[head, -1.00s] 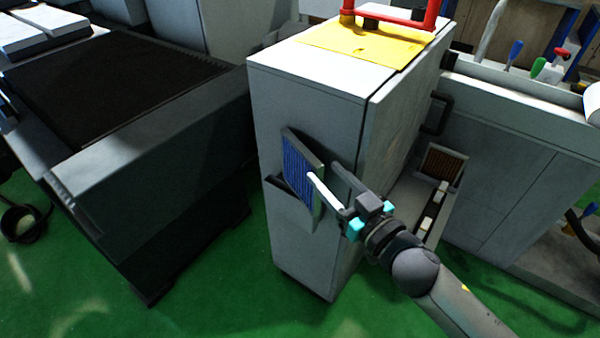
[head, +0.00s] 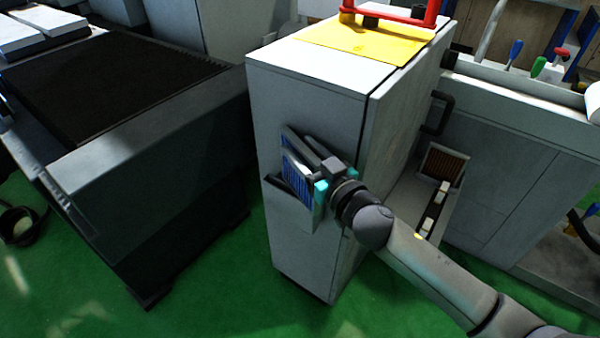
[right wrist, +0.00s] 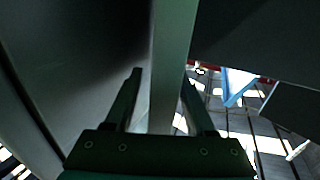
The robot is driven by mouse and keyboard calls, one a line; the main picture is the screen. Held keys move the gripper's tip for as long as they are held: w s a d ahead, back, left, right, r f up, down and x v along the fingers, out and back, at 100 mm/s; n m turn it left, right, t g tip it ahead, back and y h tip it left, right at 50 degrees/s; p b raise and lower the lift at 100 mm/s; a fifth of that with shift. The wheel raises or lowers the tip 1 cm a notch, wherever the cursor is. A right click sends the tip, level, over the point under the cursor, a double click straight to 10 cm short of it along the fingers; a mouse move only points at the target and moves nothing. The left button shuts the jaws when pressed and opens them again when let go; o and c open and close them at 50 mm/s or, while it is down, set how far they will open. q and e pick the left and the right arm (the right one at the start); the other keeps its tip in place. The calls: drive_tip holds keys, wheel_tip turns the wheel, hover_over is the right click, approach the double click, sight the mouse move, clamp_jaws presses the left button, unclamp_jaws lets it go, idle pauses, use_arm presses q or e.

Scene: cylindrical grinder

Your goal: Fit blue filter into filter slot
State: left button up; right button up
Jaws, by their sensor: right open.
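The blue filter (head: 293,178) has a pleated blue face and a grey frame. It stands tilted at the filter slot (head: 274,184) in the end face of the grey cabinet, leaning outward at the top. How deep it sits is hidden. My right gripper (head: 300,152) is open at the filter's upper part and covers much of it. In the right wrist view its two fingers (right wrist: 160,85) lie on either side of a grey edge (right wrist: 172,60), which looks like the filter's frame. Whether they touch it I cannot tell. My left gripper is not in view.
The grey cabinet (head: 300,85) carries a yellow plate (head: 370,40) and a red handle on top. A dark machine bed (head: 110,90) stands at the left. A brown filter-like panel (head: 444,164) sits in a recess at the right. Green floor between is clear.

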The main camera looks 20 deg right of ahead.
drive_tip(key=shift+w+a, duration=0.15)
drive_tip(key=shift+w, duration=0.3)
clamp_jaws()
idle(1.2)
